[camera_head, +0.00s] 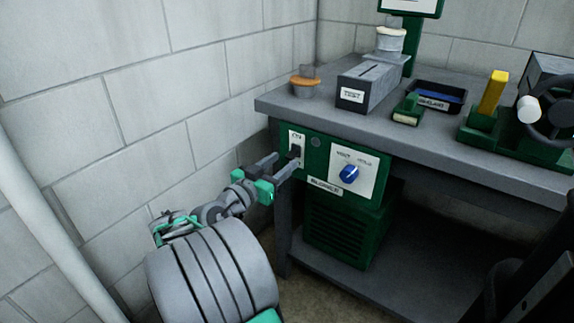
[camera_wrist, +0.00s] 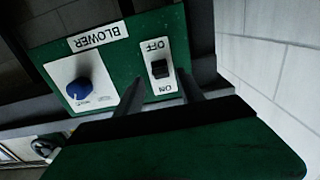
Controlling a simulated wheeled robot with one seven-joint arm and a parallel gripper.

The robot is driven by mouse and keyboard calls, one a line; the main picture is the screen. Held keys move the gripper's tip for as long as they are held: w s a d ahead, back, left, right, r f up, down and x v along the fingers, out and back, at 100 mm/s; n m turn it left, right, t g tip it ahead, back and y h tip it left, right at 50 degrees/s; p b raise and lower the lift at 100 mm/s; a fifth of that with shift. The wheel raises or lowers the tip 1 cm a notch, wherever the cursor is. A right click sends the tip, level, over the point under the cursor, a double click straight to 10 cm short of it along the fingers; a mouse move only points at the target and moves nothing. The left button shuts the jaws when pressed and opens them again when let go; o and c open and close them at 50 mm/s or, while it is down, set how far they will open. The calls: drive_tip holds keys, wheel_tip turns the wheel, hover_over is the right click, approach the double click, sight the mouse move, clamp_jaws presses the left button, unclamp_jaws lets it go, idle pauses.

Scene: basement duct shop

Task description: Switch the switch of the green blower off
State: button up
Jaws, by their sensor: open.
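The green blower (camera_head: 341,225) is set under the bench, with a green front panel and a vented lower box. Its black switch (camera_head: 295,151) sits on a white plate at the panel's left, with ON at the plate's top. In the wrist view the picture is turned over, and the switch (camera_wrist: 160,69) lies between the words OFF and ON. I cannot tell for sure which way it is set. My gripper (camera_head: 285,161) is open and empty, close in front of the switch plate. In the wrist view its two fingers (camera_wrist: 160,91) point toward the plate's ON end.
A blue knob (camera_head: 349,174) on a white plate is right of the switch, above the BLOWER label (camera_head: 325,187). The grey bench top (camera_head: 430,140) overhangs the panel and carries a TEST box (camera_head: 366,92) and other items. A block wall (camera_head: 190,95) stands left.

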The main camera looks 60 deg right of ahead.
sight(289, 157)
drive_tip(key=d, duration=0.3)
drive_tip(key=shift+s+d, duration=0.1)
drive_tip(key=shift+s, duration=0.15)
drive_tip(key=shift+c, duration=0.4)
clamp_jaws()
